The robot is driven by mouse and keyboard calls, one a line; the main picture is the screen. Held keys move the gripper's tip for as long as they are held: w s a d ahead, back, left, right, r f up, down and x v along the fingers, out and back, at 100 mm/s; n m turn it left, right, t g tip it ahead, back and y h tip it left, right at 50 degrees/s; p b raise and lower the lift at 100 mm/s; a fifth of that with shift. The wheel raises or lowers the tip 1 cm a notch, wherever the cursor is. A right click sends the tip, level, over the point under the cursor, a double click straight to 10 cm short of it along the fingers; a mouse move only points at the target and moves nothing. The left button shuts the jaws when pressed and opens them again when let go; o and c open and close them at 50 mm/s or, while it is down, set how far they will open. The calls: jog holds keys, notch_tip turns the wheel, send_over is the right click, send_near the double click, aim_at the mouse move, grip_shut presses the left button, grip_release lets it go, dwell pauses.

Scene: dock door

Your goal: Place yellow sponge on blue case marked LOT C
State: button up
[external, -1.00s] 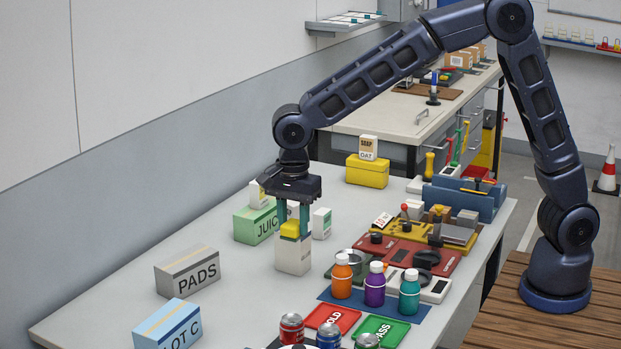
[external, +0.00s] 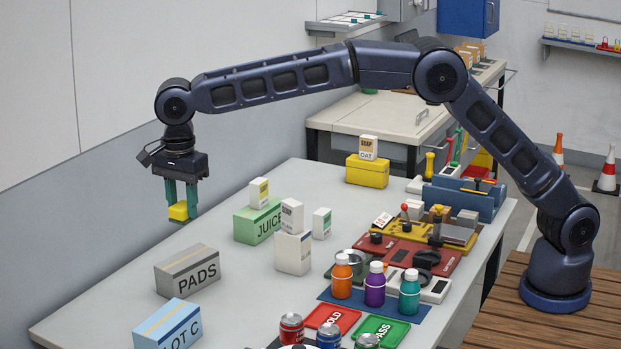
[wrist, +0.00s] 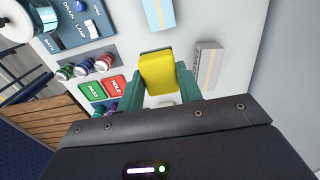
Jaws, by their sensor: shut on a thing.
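My gripper (external: 181,202) is shut on the yellow sponge (external: 179,211) and holds it in the air over the left side of the table, behind the grey PADS case. In the wrist view the sponge (wrist: 158,77) sits between the two green fingers. The blue case marked LOT C (external: 167,327) stands at the table's front left, apart from the sponge; its first letters are partly cut by the viewing angle. In the wrist view a light blue case (wrist: 159,13) with a yellow stripe, which looks like it, shows beyond the sponge. Its top looks bare.
The grey PADS case (external: 188,270) stands behind the LOT C case. A green JUICE case (external: 257,221) and white boxes (external: 292,252) stand further right. Several bottles, cans and red and green trays (external: 332,318) fill the front right.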

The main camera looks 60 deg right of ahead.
aim_at(183, 305)
jog(key=shift+w+a+r, duration=0.15)
jog(key=shift+w+a, duration=0.05)
jog(key=shift+a, duration=0.3)
jog(key=shift+w+a+r, duration=0.15)
jog(key=shift+a, duration=0.45)
jog(key=shift+f, duration=0.45)
notch_tip(183, 305, down, 19)
jog(key=shift+f, duration=0.15)
jog(key=o, duration=1)
jog(key=shift+c, duration=0.2)
notch_tip(183, 305, up, 12)
jog(key=shift+r, duration=0.2)
